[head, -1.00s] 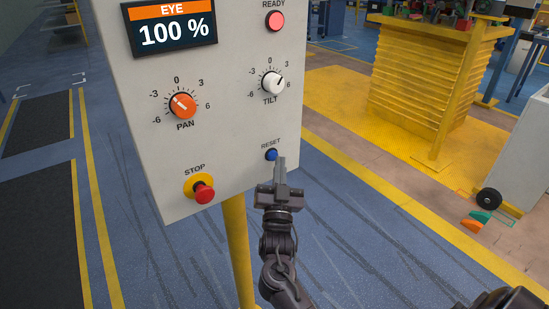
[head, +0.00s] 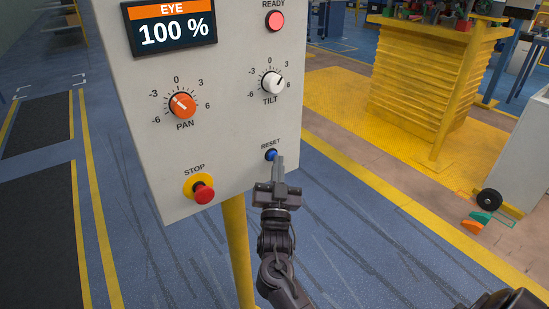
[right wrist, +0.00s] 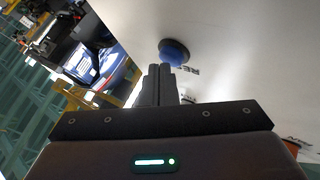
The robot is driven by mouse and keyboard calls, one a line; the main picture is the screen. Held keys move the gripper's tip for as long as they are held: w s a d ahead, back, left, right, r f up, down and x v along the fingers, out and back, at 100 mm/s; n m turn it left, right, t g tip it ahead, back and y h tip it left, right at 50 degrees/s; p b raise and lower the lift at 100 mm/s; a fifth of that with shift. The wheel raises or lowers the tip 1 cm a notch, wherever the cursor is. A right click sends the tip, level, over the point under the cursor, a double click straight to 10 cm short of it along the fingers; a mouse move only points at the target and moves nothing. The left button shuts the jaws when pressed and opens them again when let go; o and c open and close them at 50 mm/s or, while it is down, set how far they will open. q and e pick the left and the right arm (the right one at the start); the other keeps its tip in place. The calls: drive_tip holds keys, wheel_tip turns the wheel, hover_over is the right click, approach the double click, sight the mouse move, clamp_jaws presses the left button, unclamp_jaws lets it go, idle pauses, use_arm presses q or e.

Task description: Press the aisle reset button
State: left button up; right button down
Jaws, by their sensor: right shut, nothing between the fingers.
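The blue reset button (head: 271,155) sits at the lower right of the grey control panel (head: 232,130), under the label RESET. It also shows in the right wrist view (right wrist: 174,52), just beyond the fingertips. My right gripper (head: 279,160) is shut and empty, its fingers pointing up at the button from just below and in front. In the right wrist view the closed fingertips (right wrist: 160,68) are very near the button's lower edge; I cannot tell whether they touch it. My left gripper is not in view.
The panel also carries a red STOP button (head: 203,193), an orange PAN knob (head: 182,105), a white TILT knob (head: 272,82), a lit READY lamp (head: 275,21) and a display (head: 174,27) reading EYE 100 %. A yellow post (head: 238,250) holds it.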

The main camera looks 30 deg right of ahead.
drive_tip(key=shift+w, duration=0.1)
idle(0.3)
drive_tip(key=shift+s+p, duration=0.45)
drive_tip(key=shift+s, duration=0.5)
drive_tip(key=shift+d, duration=0.1)
drive_tip(key=s+p, duration=0.2)
drive_tip(key=s, duration=0.4)
drive_tip(key=shift+d+p, duration=0.2)
drive_tip(key=shift+p, duration=0.1)
